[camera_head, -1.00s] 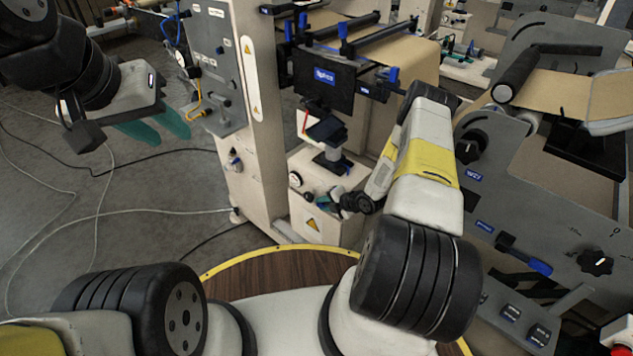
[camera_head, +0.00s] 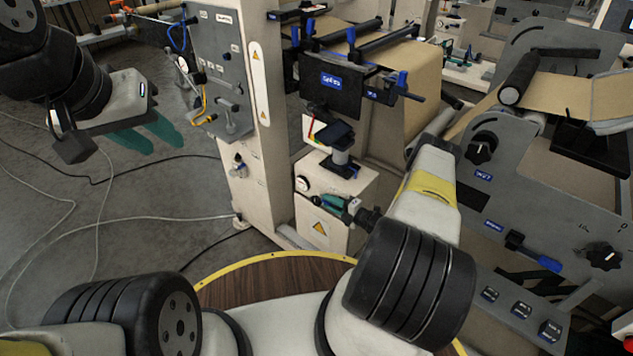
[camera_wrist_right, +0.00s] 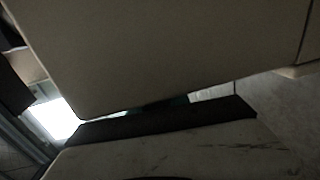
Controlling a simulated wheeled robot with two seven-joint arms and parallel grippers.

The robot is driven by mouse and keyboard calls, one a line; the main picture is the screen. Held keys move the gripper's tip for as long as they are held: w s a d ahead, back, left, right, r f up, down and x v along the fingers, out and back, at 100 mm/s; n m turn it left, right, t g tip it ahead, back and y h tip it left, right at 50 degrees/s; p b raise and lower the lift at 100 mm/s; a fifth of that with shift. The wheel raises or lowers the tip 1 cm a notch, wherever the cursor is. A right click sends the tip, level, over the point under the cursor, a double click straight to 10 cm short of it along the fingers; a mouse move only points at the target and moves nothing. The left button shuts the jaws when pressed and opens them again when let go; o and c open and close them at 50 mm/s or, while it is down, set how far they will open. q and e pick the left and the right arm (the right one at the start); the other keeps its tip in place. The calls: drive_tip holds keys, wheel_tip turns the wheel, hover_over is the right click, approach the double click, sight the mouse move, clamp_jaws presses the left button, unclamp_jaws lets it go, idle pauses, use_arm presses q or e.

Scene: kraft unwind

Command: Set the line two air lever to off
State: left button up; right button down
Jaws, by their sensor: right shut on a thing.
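A small lever fitting (camera_head: 322,208) is on the front of the cream cabinet (camera_head: 358,192), right of a round gauge (camera_head: 302,184). It is mostly hidden, and I cannot read its label or setting. My right gripper (camera_head: 333,200), with teal fingers, is shut on it low at the cabinet front. In the right wrist view, a pale surface (camera_wrist_right: 170,50) fills most of the dark picture and only a sliver of teal finger shows. My left gripper (camera_head: 147,137) is open and empty, held up at the left, away from the machine.
A tall grey control panel (camera_head: 222,70) with a yellow hose stands behind at the left. A black blue-labelled unit (camera_head: 332,85) and kraft web (camera_head: 400,65) are above the cabinet. A grey machine side (camera_head: 560,190) with knobs is close at the right. Cables cross the left floor.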

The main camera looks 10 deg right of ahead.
drive_tip(key=shift+d+r+t+y, duration=0.1)
drive_tip(key=shift+r+t+y, duration=0.1)
drive_tip(key=shift+t+y, duration=0.35)
drive_tip(key=c, duration=1.4)
unclamp_jaws()
drive_tip(key=shift+o, duration=0.2)
drive_tip(key=shift+r, duration=0.1)
